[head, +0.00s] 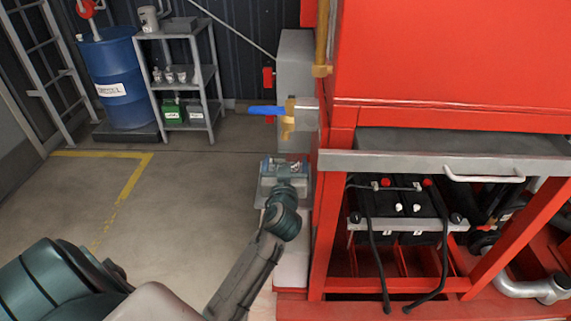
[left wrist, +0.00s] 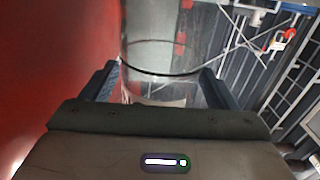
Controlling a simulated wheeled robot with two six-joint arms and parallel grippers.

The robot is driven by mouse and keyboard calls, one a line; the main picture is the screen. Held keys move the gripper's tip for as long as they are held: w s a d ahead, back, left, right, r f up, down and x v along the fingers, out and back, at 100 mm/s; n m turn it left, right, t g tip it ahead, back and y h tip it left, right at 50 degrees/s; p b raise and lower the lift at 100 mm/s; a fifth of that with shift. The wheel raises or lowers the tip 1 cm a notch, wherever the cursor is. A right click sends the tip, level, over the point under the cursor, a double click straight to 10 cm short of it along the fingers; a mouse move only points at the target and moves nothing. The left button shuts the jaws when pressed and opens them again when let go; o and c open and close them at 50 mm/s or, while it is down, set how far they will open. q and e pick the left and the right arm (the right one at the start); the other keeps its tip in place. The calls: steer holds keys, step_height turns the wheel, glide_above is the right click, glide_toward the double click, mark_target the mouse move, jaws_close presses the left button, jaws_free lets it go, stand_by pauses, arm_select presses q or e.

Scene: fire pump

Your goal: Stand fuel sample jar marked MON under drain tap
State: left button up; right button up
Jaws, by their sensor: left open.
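The brass drain tap (head: 288,122) with its blue lever (head: 266,110) sticks out from the left side of the red frame in the head view. My left gripper (head: 284,168) is below the tap, close beside the red frame. In the left wrist view its two fingers stand apart on either side of a clear glass jar (left wrist: 160,40) with a dark ring round it. I cannot tell if a finger touches the glass. No MON mark is readable, and what is under the jar is hidden. My right gripper is not in view.
The red frame (head: 340,200) stands close on the right, with black batteries (head: 405,205) inside. The floor between is clear.

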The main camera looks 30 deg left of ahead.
arm_select(q)
steer(key=b+v, duration=0.2)
steer(key=v, duration=1)
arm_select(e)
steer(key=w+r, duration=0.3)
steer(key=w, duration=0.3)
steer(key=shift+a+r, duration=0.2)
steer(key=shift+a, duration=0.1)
